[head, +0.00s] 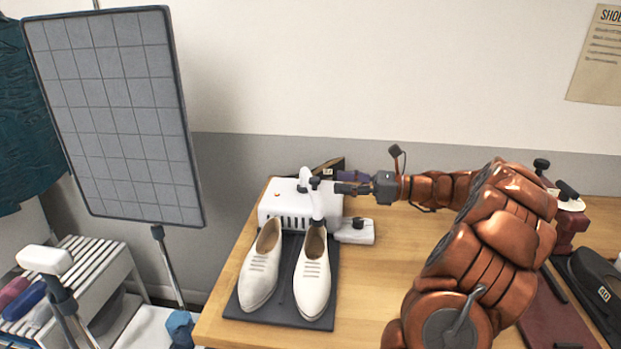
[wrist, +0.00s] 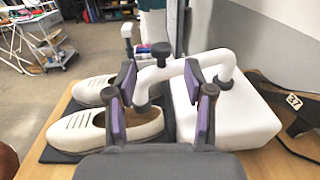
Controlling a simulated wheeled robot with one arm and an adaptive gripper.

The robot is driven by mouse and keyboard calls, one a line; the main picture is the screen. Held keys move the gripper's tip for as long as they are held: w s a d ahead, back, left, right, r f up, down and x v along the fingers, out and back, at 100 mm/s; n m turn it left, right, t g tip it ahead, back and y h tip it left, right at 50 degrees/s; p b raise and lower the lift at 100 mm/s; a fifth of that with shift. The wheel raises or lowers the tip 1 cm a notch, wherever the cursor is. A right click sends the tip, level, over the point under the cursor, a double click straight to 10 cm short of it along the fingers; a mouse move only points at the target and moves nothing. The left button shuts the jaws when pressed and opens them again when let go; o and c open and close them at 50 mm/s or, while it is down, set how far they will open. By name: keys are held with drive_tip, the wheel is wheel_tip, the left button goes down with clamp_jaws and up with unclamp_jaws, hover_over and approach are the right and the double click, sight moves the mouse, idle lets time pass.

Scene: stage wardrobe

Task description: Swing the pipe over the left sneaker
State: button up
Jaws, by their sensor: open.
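The white pipe (wrist: 157,74) rises from the white dryer box (wrist: 250,118) and bends over to a dark nozzle end. In the head view the pipe (head: 317,205) comes down at the opening of the right sneaker (head: 313,277). The left sneaker (head: 261,270) stands beside it on the left, with no pipe over it. Both sneakers are off-white. My gripper (head: 338,188) is open by the top of the pipe. In the wrist view its purple-padded fingers (wrist: 160,70) are apart, with part of the pipe showing between them. Contact with the pipe cannot be told.
The sneakers stand on a dark mat (head: 286,318) on the wooden table (head: 375,275). A grey gridded panel (head: 115,120) stands left of the table. A black shoe (head: 597,290) and a dark red device (head: 565,225) are at the right. Bare table lies right of the mat.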

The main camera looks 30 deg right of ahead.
sight(315, 179)
drive_tip(key=shift+p+x, duration=0.5)
drive_tip(key=shift+x, duration=3.35)
clamp_jaws()
